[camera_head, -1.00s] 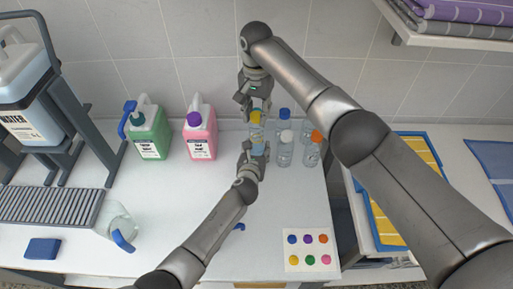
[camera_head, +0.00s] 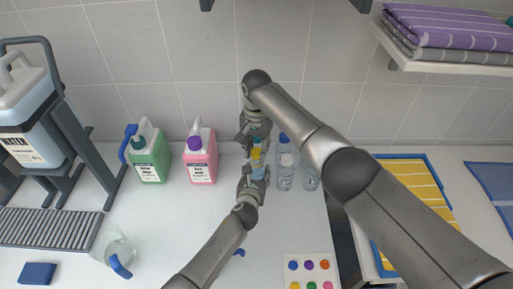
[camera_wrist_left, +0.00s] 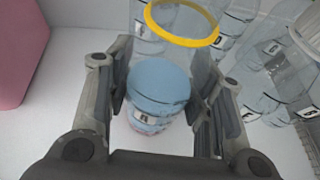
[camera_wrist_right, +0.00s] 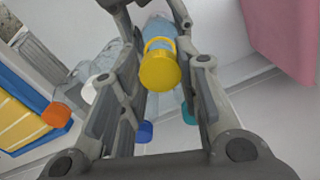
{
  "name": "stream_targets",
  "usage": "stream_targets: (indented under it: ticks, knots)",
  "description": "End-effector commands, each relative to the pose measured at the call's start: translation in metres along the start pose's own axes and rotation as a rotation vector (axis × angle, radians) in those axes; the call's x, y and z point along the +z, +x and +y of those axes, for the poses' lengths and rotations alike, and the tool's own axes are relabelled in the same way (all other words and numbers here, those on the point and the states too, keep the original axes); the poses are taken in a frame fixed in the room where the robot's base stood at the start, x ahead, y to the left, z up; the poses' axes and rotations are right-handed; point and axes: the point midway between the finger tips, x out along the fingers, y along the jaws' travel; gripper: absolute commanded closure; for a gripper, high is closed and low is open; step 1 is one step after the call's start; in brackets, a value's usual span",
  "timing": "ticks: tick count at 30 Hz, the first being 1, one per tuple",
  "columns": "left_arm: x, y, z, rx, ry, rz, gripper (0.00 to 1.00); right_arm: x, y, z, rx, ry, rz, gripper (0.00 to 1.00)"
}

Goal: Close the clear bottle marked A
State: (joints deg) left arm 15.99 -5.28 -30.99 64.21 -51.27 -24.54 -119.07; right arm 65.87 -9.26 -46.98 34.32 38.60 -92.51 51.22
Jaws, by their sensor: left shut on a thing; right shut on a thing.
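A clear bottle with blue liquid (camera_head: 257,171) stands upright between my grippers; it also shows in the left wrist view (camera_wrist_left: 158,85), its label letter too small to read surely. My left gripper (camera_head: 256,177) is shut on its body from the front. A yellow cap (camera_wrist_right: 160,70) is at the bottle's top, between the fingers of my right gripper (camera_wrist_right: 166,85), which is shut on it from above. A yellow ring (camera_wrist_left: 182,24) shows above the liquid in the left wrist view. I cannot tell whether the cap is fully seated.
Other clear bottles (camera_head: 285,178) stand close on the right, one with an orange cap (camera_wrist_right: 57,115). Green (camera_head: 150,160) and pink (camera_head: 201,162) jugs stand on the left. A card with coloured dots (camera_head: 309,268) lies in front. A clear jug (camera_head: 113,246) is at front left.

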Motion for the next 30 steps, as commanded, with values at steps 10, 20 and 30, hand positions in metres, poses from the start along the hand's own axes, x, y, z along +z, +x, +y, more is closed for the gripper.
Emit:
stream_targets:
  ticks: [10, 20, 30]
  knots:
    - [-0.001, 0.0, 0.0, 0.0, 0.0, 0.001, 0.95, 0.0, 0.015, 0.0, 0.0, -0.001, 0.0, 0.76]
    - [-0.001, 0.0, 0.0, 0.0, 0.0, 0.001, 0.95, 0.0, 0.015, 0.0, 0.0, 0.0, 0.0, 0.76]
    - [-0.001, 0.0, 0.0, 0.0, 0.0, 0.001, 0.95, 0.0, 0.019, 0.0, -0.001, 0.0, -0.001, 0.76]
